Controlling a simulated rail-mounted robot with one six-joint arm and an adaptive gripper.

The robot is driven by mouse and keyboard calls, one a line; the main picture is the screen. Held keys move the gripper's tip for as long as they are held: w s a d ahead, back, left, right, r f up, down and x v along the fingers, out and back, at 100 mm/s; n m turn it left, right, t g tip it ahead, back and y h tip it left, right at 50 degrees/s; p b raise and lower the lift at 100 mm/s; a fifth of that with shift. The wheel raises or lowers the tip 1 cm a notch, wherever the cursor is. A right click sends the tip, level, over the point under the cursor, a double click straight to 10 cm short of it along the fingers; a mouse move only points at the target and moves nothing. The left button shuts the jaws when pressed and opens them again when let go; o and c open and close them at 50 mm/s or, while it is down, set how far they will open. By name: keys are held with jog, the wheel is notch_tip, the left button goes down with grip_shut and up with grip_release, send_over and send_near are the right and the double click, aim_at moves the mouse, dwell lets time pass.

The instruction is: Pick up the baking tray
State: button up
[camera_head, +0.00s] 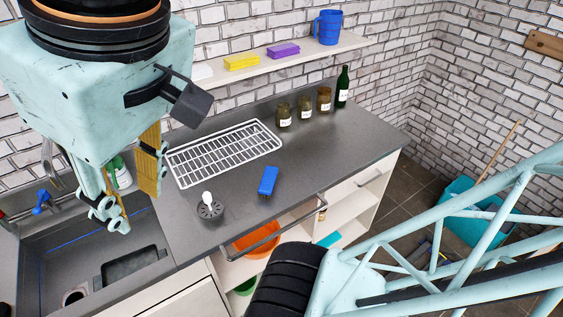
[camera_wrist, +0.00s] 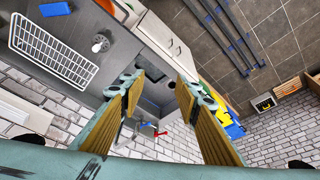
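I cannot pick out a baking tray for certain. A white wire rack (camera_head: 225,152) lies flat on the dark counter and is the nearest flat, tray-like thing; it also shows in the wrist view (camera_wrist: 55,50) at the upper left. My gripper (camera_head: 138,210) hangs over the sink (camera_head: 55,258), to the left of the rack and apart from it. In the wrist view the yellow-padded fingers of my gripper (camera_wrist: 158,92) are spread wide with nothing between them.
A blue block (camera_head: 268,180) and a dark round holder with a white-topped item (camera_head: 210,207) stand in front of the rack. Several jars (camera_head: 304,107) and a green bottle (camera_head: 343,86) line the back. A shelf (camera_head: 215,72) runs along the brick wall above.

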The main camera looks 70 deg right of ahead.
jog(key=o, duration=0.7)
jog(key=shift+c, duration=0.2)
notch_tip(320, 180, down, 4)
jog(key=b, duration=0.4)
jog(key=shift+f+b, duration=0.25)
jog(key=shift+b, duration=0.05)
jog(key=shift+a, duration=0.1)
